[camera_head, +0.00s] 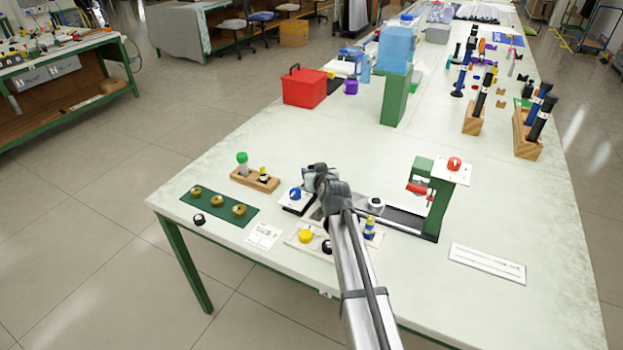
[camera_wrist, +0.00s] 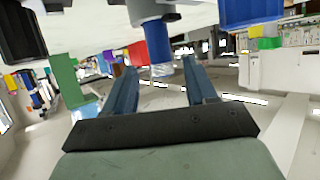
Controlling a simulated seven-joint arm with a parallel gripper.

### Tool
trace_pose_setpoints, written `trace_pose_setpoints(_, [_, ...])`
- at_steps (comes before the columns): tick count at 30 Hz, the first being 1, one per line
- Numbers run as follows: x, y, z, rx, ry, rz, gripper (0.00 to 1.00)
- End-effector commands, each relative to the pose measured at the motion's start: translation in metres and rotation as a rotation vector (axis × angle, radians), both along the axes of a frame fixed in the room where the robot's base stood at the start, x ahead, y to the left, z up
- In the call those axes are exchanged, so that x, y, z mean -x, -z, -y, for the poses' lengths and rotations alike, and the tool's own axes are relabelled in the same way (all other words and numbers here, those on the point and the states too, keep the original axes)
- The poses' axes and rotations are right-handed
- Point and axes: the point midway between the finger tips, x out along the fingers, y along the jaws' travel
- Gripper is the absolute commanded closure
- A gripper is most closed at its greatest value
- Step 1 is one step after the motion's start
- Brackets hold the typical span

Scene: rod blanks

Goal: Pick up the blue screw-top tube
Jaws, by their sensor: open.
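In the wrist view, which is upside down, a blue cylinder (camera_wrist: 158,42) appears to be the blue screw-top tube. It stands in a grey round holder (camera_wrist: 150,9). My gripper (camera_wrist: 160,68) is open and empty, with its two fingers apart. The blue cylinder shows in the gap between the fingertips and seems just beyond them; I cannot tell the exact distance. In the head view my gripper (camera_head: 311,174) is low over the table front, and the arm and gripper seem to hide this cylinder.
A blue knob on a white plate (camera_head: 295,193) is close on the left. A wooden rack (camera_head: 254,181) holds a green-capped tube.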

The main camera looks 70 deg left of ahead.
Motion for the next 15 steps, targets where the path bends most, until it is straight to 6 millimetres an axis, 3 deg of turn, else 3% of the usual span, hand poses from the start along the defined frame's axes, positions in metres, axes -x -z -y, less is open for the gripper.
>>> trace_pose_setpoints(10, [-0.001, 0.012, -0.041, 0.000, 0.001, -0.001, 0.44])
trace_pose_setpoints(15, [-0.001, 0.016, -0.048, 0.000, 0.001, -0.001, 0.44])
